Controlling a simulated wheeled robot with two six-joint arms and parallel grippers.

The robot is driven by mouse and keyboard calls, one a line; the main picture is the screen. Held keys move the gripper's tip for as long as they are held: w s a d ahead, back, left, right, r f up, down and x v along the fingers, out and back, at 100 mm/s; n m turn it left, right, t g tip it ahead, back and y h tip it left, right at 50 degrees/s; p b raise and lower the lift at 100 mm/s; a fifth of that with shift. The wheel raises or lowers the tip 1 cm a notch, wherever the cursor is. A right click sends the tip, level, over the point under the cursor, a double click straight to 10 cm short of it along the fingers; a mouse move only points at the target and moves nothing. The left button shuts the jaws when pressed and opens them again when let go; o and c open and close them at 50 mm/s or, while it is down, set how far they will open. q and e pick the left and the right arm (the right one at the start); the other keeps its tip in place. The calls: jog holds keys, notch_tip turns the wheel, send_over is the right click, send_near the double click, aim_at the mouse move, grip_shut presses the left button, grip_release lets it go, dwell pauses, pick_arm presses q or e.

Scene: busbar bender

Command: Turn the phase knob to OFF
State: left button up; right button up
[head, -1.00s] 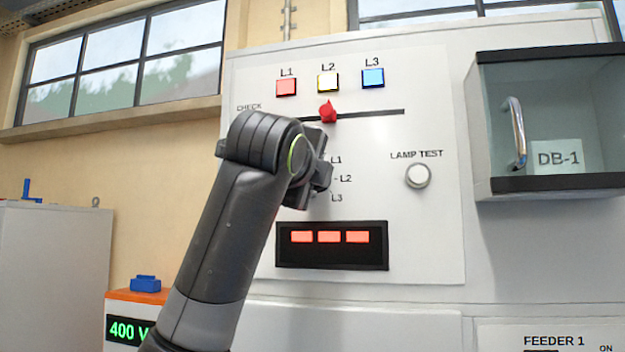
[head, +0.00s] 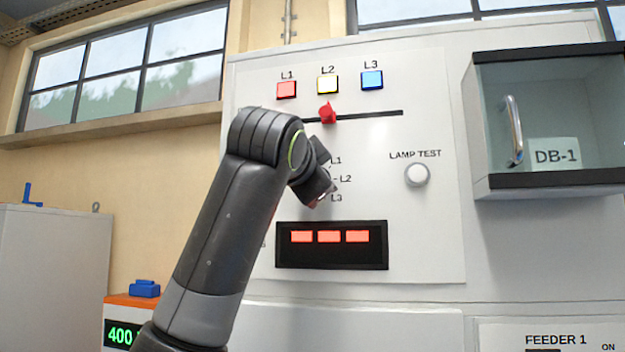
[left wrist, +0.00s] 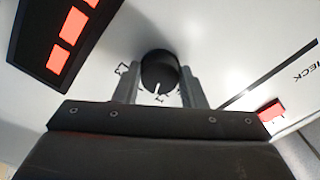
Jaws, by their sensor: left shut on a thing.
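The phase knob (left wrist: 159,70) is a round black knob with a white pointer line, seen in the left wrist view. It sits between the two fingers of my left gripper (left wrist: 160,86), which is shut on it. The pointer is toward the bottom of that view, near a label too small to read surely. In the head view my left gripper (head: 318,183) is at the panel (head: 430,240), beside the L1, L2 and L3 marks, and hides the knob. No OFF mark is readable. My right gripper is not in view.
Above are a slider with a red handle (head: 327,113) and red, yellow and blue L1 to L3 lamps. A lamp test button (head: 417,174) is right; a black display (head: 332,245) with red segments is below. A DB-1 glass box (head: 545,125) juts out at right.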

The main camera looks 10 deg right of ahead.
pick_arm(q)
jog(key=n, duration=0.6)
jog(key=n+b, duration=0.1)
jog(key=n, duration=0.5)
jog(key=shift+d+f+n, duration=0.15)
jog(key=shift+f+n, duration=0.05)
jog(key=shift+n, duration=0.2)
dwell(0.3)
jog(key=o, duration=1)
jog(key=shift+r, duration=0.1)
